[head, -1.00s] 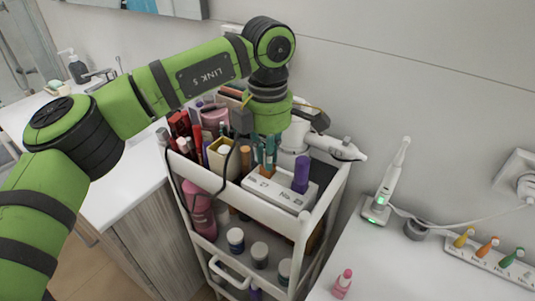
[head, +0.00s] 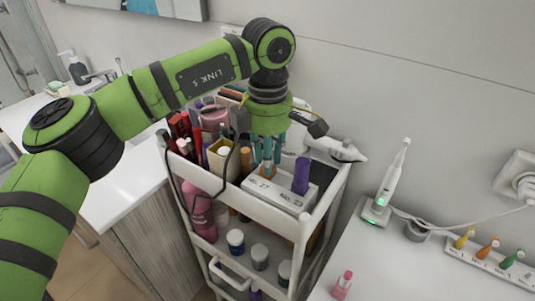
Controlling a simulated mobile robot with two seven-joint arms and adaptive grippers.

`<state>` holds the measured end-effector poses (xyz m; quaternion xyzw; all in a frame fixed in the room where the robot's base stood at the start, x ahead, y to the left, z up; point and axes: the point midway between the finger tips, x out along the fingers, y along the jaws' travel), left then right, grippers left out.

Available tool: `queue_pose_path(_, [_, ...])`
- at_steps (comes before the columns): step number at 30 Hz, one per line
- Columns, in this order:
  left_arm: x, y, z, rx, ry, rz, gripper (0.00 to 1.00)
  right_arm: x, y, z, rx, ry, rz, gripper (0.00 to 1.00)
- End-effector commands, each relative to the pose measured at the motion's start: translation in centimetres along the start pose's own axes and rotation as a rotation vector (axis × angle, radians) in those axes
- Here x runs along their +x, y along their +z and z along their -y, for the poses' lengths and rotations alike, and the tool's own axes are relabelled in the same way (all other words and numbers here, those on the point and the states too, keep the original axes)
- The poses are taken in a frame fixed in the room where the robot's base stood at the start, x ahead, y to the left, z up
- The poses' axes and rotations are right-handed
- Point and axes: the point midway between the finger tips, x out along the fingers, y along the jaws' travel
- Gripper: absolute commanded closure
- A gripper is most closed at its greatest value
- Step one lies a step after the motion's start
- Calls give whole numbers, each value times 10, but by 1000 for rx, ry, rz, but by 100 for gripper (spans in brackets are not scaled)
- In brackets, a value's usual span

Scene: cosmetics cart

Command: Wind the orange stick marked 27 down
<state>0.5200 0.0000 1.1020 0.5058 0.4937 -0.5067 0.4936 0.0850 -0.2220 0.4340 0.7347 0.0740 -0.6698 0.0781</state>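The orange stick (head: 267,170) stands upright in the white holder block (head: 284,197) on the cart's top tier, at the label No. 27. A purple stick (head: 301,177) stands to its right in the same block. My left gripper (head: 267,156) points straight down over the orange stick, its teal fingers close around the stick's top. The fingers hide that top, and I cannot tell whether they press on it or stand a little apart. My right gripper is not in view.
Cosmetics and a cream box (head: 222,158) crowd the cart's left half. A white hair dryer (head: 338,148) lies behind the block. An electric toothbrush (head: 390,183), a pink bottle (head: 343,284) and a rack of coloured sticks (head: 490,258) are on the right counter. Jars stand on the lower shelf.

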Motion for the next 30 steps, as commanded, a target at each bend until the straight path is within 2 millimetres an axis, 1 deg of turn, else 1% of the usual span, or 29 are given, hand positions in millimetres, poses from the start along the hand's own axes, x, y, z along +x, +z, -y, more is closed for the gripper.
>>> queue_pose_path(9, [0, 0, 0, -1, 1, 0, 59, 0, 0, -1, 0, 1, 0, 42])
queue_pose_path(11, [-3, 0, 0, -1, 2, 0, 59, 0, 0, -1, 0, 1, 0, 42])
queue_pose_path(13, [-10, 0, -1, -1, 4, 0, 59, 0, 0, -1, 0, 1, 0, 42])
queue_pose_path(17, [-33, 0, -1, -2, 6, 2, 59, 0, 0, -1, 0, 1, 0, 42])
queue_pose_path(24, [-84, 1, 0, -2, 4, 0, 59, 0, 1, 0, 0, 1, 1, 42])
queue_pose_path(27, [-101, 1, 0, -2, 3, 0, 59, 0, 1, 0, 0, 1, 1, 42])
queue_pose_path(30, [-112, 1, 0, 0, 2, 0, 59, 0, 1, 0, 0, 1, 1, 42])
